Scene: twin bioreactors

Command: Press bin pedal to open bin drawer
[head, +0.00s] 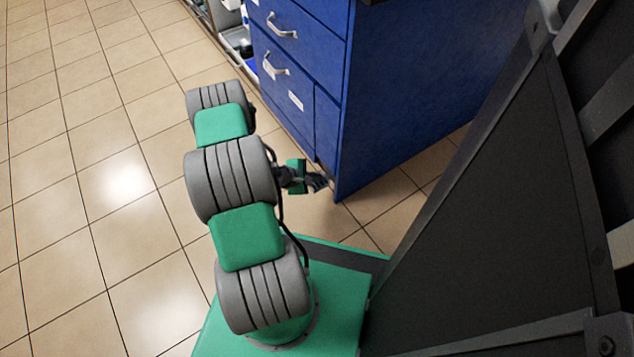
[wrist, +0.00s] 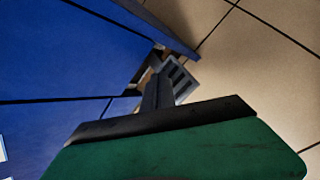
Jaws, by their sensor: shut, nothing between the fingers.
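A blue cabinet (head: 425,85) with drawers and silver handles stands at the upper middle of the head view. It also fills the left of the wrist view (wrist: 70,50). My gripper (head: 320,182) is low, close to the cabinet's bottom front corner. In the wrist view its fingers (wrist: 172,80) are together and empty, pointing at the cabinet's lower edge. I cannot tell whether they touch it. No pedal can be made out; the spot under the cabinet's edge is dark and partly hidden by the fingers. The cabinet's drawers look shut.
Beige tiled floor (head: 80,150) is open to the left of my arm. Shelves with containers (head: 232,35) stand beyond the cabinet at the top. A strip of floor (head: 400,195) shows between the cabinet and my body at right.

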